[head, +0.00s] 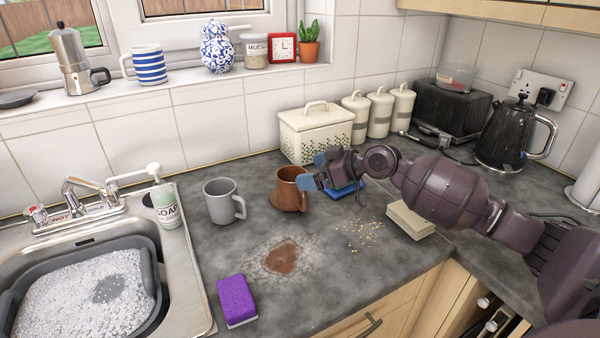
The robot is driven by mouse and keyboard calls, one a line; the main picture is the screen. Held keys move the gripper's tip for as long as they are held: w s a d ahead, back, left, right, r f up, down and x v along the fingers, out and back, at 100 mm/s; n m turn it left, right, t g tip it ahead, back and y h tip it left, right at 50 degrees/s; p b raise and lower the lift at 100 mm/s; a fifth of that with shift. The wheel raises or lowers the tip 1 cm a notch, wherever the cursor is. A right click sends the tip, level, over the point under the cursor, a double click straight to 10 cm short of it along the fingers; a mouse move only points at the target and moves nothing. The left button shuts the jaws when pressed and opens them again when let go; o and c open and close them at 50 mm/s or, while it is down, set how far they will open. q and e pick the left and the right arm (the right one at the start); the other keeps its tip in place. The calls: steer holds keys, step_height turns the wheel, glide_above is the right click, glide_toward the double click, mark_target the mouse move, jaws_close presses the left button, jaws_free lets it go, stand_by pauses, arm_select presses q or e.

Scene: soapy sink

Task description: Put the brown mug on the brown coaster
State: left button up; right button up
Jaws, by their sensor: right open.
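The brown mug (286,190) stands upright on the grey worktop, right of the grey mug. My right gripper (314,171) has blue fingertips and is at the mug's right side, with its jaws open. Its fingertips overlap the mug's right edge in the picture; I cannot tell whether they touch it. A flat brown patch (282,258), apparently the brown coaster, lies on the worktop in front of the mug, ringed by white powder or suds. No mug is on it. My left gripper is out of view.
A grey mug (219,203) stands left of the brown mug. A purple sponge (236,300) lies near the front edge. The sudsy sink (190,300) is left.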

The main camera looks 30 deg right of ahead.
steer(key=v, duration=0.6)
steer(key=shift+s+d+r, duration=0.15)
steer(key=shift+s+r, duration=0.1)
steer(key=shift+s, duration=0.05)
